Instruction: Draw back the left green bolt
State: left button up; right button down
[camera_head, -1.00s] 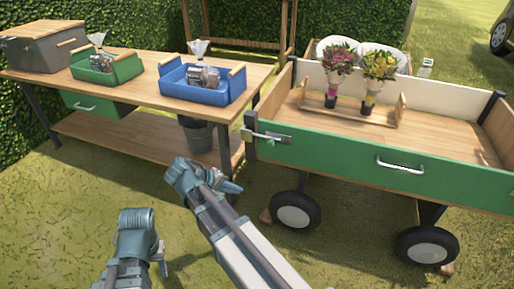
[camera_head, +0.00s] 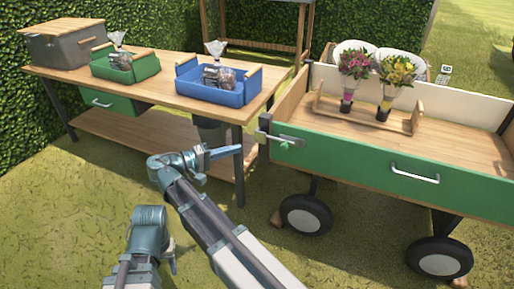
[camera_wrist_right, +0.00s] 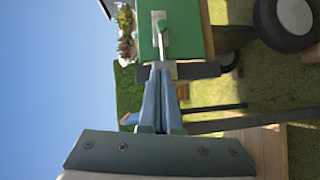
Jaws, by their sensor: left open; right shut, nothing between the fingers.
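The left green bolt (camera_head: 284,146) is a metal bolt with a green knob at the left end of the cart's green front board (camera_head: 350,167). The right wrist view shows its metal plate and rod (camera_wrist_right: 160,38), turned sideways, with a green knob. My right gripper (camera_head: 238,150) is shut and empty, pointing right toward the bolt, with a gap in the head view. In the wrist view its fingertips (camera_wrist_right: 162,72) overlap the bracket at the cart corner; contact cannot be told. My left gripper (camera_head: 172,260) is open, low at the left, away from the cart.
A wooden table (camera_head: 150,90) with a blue tray (camera_head: 218,86) and green tray (camera_head: 125,66) stands left of the cart; its leg is behind my right gripper. Bouquets (camera_head: 352,75) stand in a wooden holder on the cart. Wheels (camera_head: 306,215) are below.

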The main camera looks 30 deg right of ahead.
pick_arm(q)
jog(key=shift+f+b, duration=0.8)
pick_arm(e)
jog(key=s+d+f, duration=0.1)
jog(key=d, duration=1.1)
jog(key=shift+s+d+f, duration=0.2)
jog(key=shift+s+f, duration=0.15)
jog(key=shift+s, duration=0.05)
pick_arm(q)
jog(key=shift+s+d, duration=0.65)
jog(key=shift+s, duration=0.05)
pick_arm(e)
jog(key=s+d, duration=0.2)
jog(key=s, duration=0.1)
jog(key=shift+d, duration=0.3)
